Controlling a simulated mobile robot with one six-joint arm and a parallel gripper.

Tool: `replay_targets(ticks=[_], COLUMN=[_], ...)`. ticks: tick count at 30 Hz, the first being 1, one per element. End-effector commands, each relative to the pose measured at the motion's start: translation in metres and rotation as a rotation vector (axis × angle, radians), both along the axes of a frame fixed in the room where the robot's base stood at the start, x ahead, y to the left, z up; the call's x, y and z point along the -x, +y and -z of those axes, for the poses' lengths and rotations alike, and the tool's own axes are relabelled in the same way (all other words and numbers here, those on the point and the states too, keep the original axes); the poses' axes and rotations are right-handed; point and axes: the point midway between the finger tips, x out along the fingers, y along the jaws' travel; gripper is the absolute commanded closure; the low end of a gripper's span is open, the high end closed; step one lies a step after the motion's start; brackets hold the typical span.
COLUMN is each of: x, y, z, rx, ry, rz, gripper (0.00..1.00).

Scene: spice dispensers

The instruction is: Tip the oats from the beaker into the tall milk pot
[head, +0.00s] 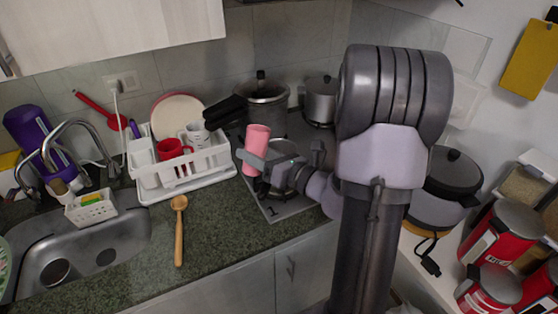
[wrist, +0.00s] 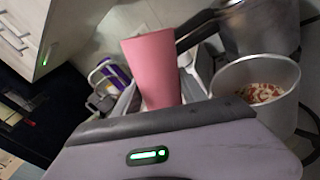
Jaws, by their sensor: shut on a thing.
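My gripper (head: 256,158) is shut on the pink beaker (head: 258,134) and holds it above the counter, nearly upright with a slight lean in the head view. The beaker also shows in the wrist view (wrist: 152,68), beyond the grey body of my gripper. I cannot see inside it. An open metal pot (wrist: 257,80), apparently the milk pot, stands to the right of the beaker in the wrist view, apart from it. Reddish and pale bits (wrist: 262,92) lie inside this pot. In the head view the pot (head: 284,147) is partly hidden behind my gripper.
A lidded pot (head: 267,99) with a long black handle and a smaller pot (head: 320,101) stand behind. A white dish rack (head: 205,165) with mugs is left of the beaker. A wooden spoon (head: 179,225) lies on the counter (head: 222,225), which is clear around it.

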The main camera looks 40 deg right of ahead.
Motion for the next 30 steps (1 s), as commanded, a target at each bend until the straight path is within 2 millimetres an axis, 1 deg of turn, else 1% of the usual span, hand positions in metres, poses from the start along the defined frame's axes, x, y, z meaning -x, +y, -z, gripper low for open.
replay_targets(ticks=[1, 6, 10, 14, 17, 21, 24, 26, 30], x=[0.001, 0.003, 0.004, 0.005, 0.005, 0.005, 0.005, 0.005, 0.005], y=[0.004, 0.009, 0.013, 0.015, 0.015, 0.015, 0.015, 0.015, 0.015], z=[0.008, 0.013, 0.005, -0.002, -0.014, -0.04, -0.055, -0.057, -0.053], rx=[0.055, 0.186, 0.294, 0.345, 0.358, 0.357, 0.356, 0.355, 0.355], ry=[-0.019, -0.059, -0.093, -0.108, -0.112, -0.112, -0.111, -0.111, -0.111], rz=[-0.002, -0.001, -0.001, -0.001, -0.001, -0.001, -0.001, -0.001, -0.001], gripper=[0.94, 0.94, 0.94, 0.94, 0.94, 0.94, 0.94, 0.94, 0.94])
